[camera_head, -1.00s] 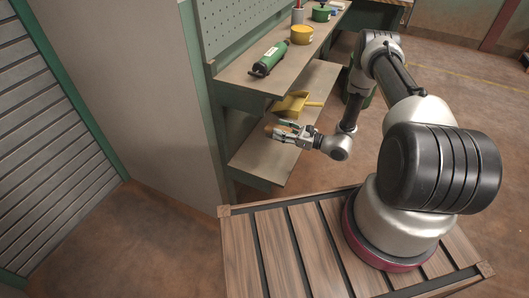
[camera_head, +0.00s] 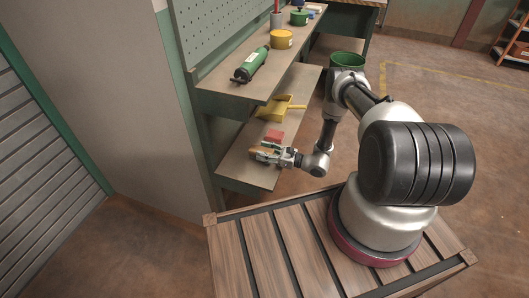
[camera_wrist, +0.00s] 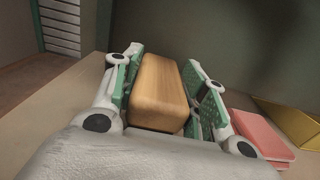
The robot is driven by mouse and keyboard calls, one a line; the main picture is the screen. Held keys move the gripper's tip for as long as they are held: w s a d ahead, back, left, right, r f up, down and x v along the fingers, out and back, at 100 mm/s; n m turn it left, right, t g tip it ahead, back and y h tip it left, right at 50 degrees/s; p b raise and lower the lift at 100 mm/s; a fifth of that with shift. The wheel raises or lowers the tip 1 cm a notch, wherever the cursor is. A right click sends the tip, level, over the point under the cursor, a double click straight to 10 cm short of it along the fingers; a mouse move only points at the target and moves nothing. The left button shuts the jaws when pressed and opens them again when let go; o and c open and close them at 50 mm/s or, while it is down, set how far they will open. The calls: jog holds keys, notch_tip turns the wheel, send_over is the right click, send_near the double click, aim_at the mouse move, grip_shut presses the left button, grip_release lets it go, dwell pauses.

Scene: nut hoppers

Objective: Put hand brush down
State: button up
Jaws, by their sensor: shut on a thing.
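My gripper (camera_head: 265,152) is shut on the hand brush, over the front part of the lower shelf (camera_head: 247,180). In the wrist view the brush (camera_wrist: 158,85) is a tan wooden block between the green-padded fingers of my gripper (camera_wrist: 163,62). Its bristles are hidden. In the head view the fingers cover most of the brush, and I cannot tell whether it touches the shelf.
A red block-like thing (camera_head: 274,136) lies just beyond my gripper; it is pink in the wrist view (camera_wrist: 258,134). A yellow dustpan (camera_head: 275,109) lies farther back. The upper shelf (camera_head: 225,88) holds a green tool (camera_head: 252,65) and a yellow tin (camera_head: 281,39). Shelf nearer the front edge is bare.

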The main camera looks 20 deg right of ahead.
jog(key=shift+f, duration=0.1)
jog(key=shift+f, duration=0.5)
jog(key=o, duration=1.2)
jog(key=shift+r, duration=0.1)
